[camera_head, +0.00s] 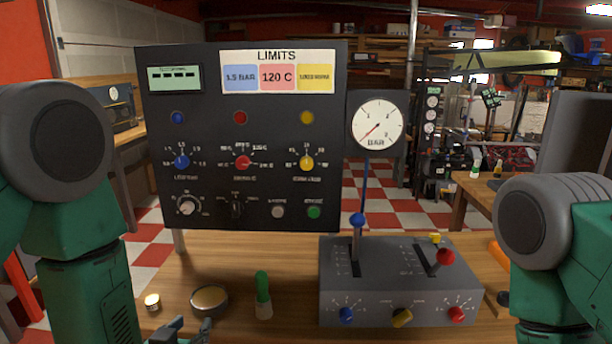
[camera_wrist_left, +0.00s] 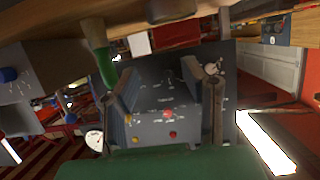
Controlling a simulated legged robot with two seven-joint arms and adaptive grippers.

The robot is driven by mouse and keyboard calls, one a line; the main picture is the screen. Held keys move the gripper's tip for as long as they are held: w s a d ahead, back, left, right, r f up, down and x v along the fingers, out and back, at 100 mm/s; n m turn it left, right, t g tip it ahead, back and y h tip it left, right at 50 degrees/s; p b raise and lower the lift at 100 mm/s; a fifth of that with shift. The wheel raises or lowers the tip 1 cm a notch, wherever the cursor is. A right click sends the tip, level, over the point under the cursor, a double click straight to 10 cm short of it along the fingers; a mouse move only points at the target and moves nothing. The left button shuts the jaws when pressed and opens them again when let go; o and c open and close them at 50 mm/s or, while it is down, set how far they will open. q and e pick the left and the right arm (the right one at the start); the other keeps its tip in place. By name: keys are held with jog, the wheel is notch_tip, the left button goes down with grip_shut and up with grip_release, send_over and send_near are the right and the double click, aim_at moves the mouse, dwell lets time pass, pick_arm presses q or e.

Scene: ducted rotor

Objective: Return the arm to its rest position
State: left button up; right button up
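My left arm (camera_head: 80,270) comes in from the left in the head view, its green forearm upright beside the control panel. My left gripper (camera_head: 188,330) shows only partly at the bottom edge, low over the front of the wooden table (camera_head: 230,260). In the left wrist view my left gripper (camera_wrist_left: 165,85) has its two fingers apart, with nothing between them, and the panel behind. My right arm (camera_head: 560,250) stands at the right edge of the head view; its gripper is out of view.
A grey lever box (camera_head: 385,290) sits right of centre. Near my left gripper are a round tin (camera_head: 209,301), a green-topped object (camera_head: 263,295) and a small lit candle-like item (camera_head: 152,302). A gauge (camera_head: 378,125) stands behind the box.

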pick_arm(q)
jog(key=s+a+f+g, duration=0.3)
jog(key=s+f+g, duration=0.3)
jog(key=s+f, duration=0.7)
jog(key=s+a+f+g, duration=0.1)
jog(key=s+f+g, duration=0.1)
jog(key=s, duration=0.7)
jog(key=s+a+f+g, duration=0.2)
jog(key=s+g, duration=0.3)
jog(key=s, duration=0.4)
jog(key=shift+a+f+g, duration=0.15)
jog(key=shift+f+g, duration=0.15)
jog(key=shift+f, duration=0.55)
